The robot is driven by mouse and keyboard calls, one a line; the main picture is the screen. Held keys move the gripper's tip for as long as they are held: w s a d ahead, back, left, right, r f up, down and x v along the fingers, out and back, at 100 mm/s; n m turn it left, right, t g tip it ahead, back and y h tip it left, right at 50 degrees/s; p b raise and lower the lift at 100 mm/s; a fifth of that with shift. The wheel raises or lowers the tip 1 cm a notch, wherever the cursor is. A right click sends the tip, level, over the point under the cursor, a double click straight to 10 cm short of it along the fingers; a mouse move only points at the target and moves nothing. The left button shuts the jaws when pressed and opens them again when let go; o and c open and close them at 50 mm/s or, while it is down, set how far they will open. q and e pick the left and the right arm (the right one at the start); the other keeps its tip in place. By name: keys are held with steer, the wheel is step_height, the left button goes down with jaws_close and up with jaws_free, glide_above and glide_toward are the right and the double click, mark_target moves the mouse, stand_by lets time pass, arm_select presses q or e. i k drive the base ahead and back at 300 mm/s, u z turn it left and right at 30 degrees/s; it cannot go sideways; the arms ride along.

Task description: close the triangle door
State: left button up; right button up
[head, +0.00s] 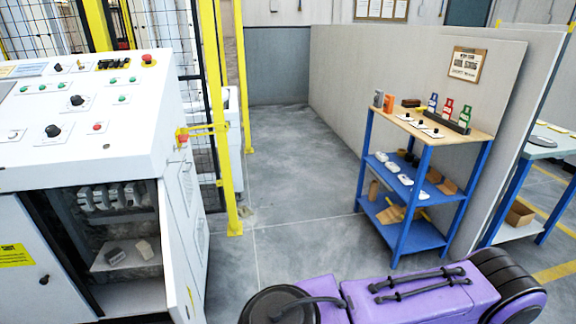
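A white control cabinet (90,115) with a sloping panel of knobs and buttons stands at the left. Its lower compartment (125,245) is open, showing a row of switches and two small blocks on a shelf. A white door (177,255) at the right side of this opening stands swung outward, seen nearly edge-on. It bears a small yellow mark near its lower edge, and I cannot tell whether that is a triangle. A front panel (25,285) with a yellow label and a black knob is left of the opening. Neither of my grippers is in view.
A blue-framed shelf (428,185) with bottles and small parts stands at the right against a grey partition (400,70). Yellow posts (215,130) and black mesh fencing stand behind the cabinet. The grey floor (285,200) between cabinet and shelf is clear.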

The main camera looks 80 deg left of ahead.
mark_target(182, 294)
steer(key=i, duration=0.8)
steer(key=u, duration=4.2)
steer(key=i, duration=0.5)
